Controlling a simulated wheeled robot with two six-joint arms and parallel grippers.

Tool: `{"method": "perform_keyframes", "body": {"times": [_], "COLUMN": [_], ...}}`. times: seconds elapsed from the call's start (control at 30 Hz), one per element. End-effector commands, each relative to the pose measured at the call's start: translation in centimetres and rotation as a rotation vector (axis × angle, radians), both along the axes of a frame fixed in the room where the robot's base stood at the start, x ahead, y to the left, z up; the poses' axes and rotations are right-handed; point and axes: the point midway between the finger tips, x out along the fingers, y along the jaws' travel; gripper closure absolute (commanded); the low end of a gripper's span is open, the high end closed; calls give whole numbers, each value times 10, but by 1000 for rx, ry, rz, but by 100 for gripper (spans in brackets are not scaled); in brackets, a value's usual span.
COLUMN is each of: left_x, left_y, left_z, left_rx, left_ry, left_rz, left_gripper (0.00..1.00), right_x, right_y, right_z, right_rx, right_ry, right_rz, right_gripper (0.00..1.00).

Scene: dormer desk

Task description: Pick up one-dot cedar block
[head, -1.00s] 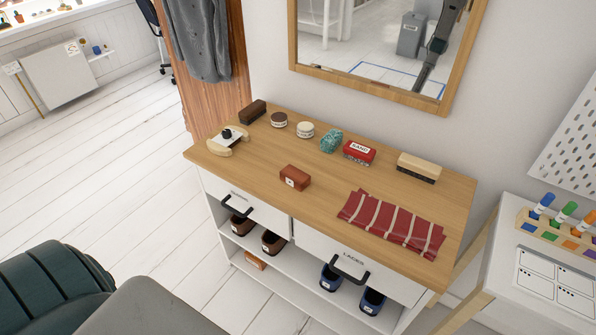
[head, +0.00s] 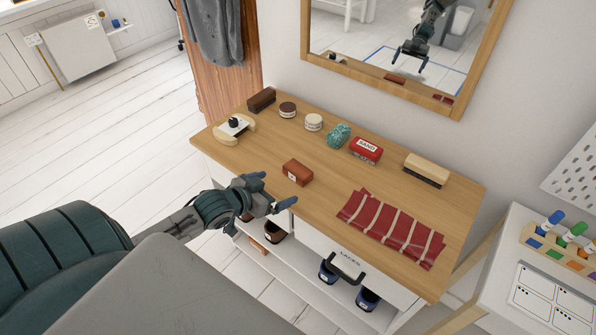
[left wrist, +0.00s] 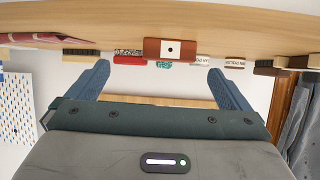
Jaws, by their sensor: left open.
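The one-dot cedar block (head: 297,172) is a small reddish-brown block with a white label on its front face. It lies on the wooden top of the dresser, left of the striped cloth. In the left wrist view the block (left wrist: 170,49) shows a white label with a single black dot, centred between the fingers and beyond them. My left gripper (head: 272,192) is open and empty at the dresser's front edge, just short of the block and not touching it. My right gripper is not in view.
Behind the block stand a dark brush (head: 261,100), two round tins, a teal sponge (head: 339,136), a red box (head: 366,150) and a pale brush (head: 426,167). A red striped cloth (head: 390,228) lies right. A mirror (head: 390,50) hangs above the dresser top (head: 240,165).

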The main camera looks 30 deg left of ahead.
Motion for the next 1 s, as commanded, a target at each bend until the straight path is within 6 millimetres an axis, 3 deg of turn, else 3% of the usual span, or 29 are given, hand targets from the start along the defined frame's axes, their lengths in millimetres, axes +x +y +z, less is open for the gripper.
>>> {"method": "perform_keyframes", "body": {"times": [0.2, 0.63, 0.77, 1.0], "left_x": [21, 65, 73, 104], "left_y": [12, 4, 3, -1], "left_z": [12, -6, -8, -21], "left_rx": [-30, -31, -31, -34], "left_ry": [-72, -73, -73, -72], "left_rz": [-16, -16, -16, -15], "left_gripper": [0, 0, 0, 0], "right_x": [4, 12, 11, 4], "right_y": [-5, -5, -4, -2], "right_z": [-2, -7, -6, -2], "right_rx": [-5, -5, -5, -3], "right_ry": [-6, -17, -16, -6], "right_rz": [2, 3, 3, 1], "right_gripper": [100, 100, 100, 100]}}
